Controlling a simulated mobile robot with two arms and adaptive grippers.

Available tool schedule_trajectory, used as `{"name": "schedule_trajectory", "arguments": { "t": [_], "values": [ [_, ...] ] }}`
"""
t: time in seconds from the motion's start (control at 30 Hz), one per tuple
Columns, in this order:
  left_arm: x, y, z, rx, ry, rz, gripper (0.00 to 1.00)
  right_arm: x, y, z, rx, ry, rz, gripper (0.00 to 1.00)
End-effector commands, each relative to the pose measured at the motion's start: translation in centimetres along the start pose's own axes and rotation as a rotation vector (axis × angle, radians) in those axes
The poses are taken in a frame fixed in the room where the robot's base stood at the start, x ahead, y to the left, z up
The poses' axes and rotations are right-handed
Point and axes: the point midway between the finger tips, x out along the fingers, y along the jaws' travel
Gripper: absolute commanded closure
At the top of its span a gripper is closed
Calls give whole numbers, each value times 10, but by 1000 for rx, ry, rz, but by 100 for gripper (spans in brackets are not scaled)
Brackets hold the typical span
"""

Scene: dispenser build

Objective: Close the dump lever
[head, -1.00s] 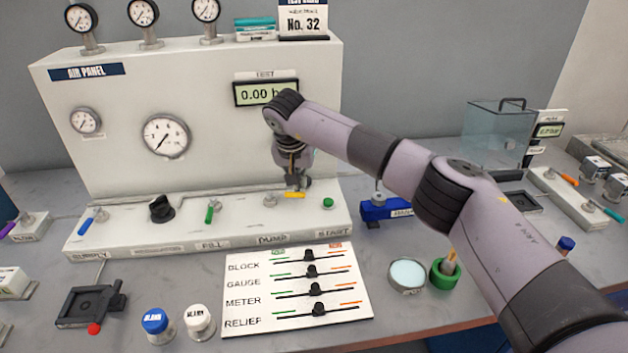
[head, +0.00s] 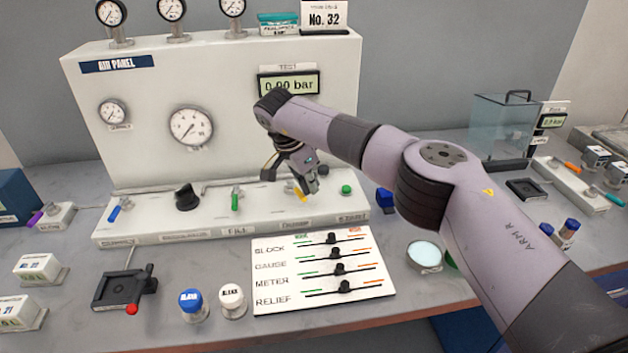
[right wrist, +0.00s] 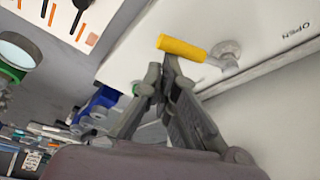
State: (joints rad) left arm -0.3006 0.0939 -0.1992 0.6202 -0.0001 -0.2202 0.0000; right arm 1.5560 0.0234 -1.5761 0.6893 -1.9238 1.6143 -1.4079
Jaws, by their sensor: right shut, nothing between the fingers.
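The dump lever (head: 300,195) has a yellow handle and sits on the sloping front ledge of the white air panel (head: 320,60), above the DUMP label. In the head view its handle slants toward the front right, partly covered by my right gripper (head: 292,182). In the right wrist view the yellow handle (right wrist: 181,48) runs left from its grey round pivot (right wrist: 226,54), with the word OPEN printed to the right. My right gripper (right wrist: 160,72) is shut and empty, its fingertips close beside the handle; whether they touch it is unclear. My left gripper is out of view.
Along the ledge stand a blue lever (head: 115,211), a black knob (head: 187,198), a green lever (head: 235,200) and a green button (head: 347,189). The display (head: 290,84) reads 0.00 bar. A slider board (head: 320,275) lies in front.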

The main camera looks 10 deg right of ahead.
Motion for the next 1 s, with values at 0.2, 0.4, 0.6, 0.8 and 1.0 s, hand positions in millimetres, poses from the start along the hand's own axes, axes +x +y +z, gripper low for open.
{"name": "schedule_trajectory", "arguments": {
  "t": [0.2,0.4,0.6,0.8,1.0],
  "values": [
    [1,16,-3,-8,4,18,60,-4,0,12,-4,0,-1,100],
    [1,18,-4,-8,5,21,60,-7,-1,18,-4,0,-1,100],
    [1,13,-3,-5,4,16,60,-8,-2,21,-4,-1,-1,100],
    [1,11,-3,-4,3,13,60,-8,-2,22,-4,-1,-1,100],
    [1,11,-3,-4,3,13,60,-8,-2,22,-5,-2,-2,100]
  ]
}}
